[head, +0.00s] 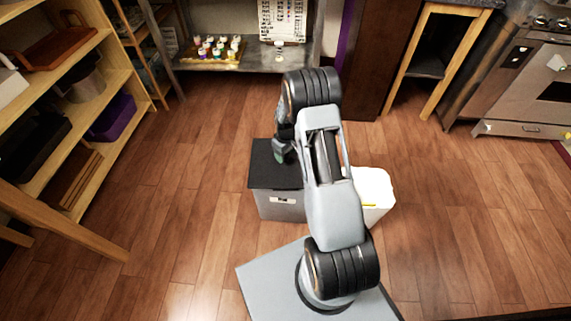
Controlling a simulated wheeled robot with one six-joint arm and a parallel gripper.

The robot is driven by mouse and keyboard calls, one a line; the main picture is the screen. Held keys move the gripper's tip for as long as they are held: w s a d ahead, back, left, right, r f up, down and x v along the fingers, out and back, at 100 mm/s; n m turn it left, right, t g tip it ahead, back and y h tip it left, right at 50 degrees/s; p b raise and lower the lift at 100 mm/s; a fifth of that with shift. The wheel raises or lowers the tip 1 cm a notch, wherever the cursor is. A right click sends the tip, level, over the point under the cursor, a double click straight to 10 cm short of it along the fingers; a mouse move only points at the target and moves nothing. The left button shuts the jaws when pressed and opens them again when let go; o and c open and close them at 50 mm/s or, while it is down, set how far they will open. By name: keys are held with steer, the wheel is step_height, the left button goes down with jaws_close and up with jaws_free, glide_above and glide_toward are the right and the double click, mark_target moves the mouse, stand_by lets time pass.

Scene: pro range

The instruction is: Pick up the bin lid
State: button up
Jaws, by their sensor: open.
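A grey bin (282,208) stands on the floor in front of my base, with a small label on its front. A flat black lid (265,174) covers its top. My gripper (279,155) is above the lid's right part, pointing down, and is open. Its fingers are small and partly hidden by my own arm, and I cannot tell whether they touch the lid. A white bin (376,188) stands to the right, partly hidden behind my arm. A yellow mark shows low on it.
Wooden shelves (85,125) with trays and boxes line the left. A low table (245,62) with several small jars stands at the back. A wooden stand (432,70) and a steel oven (525,85) are at the right. The wooden floor around the bins is clear.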

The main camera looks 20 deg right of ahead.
steer(key=shift+f, duration=0.45)
steer(key=shift+c, duration=0.3)
steer(key=c, duration=1.1)
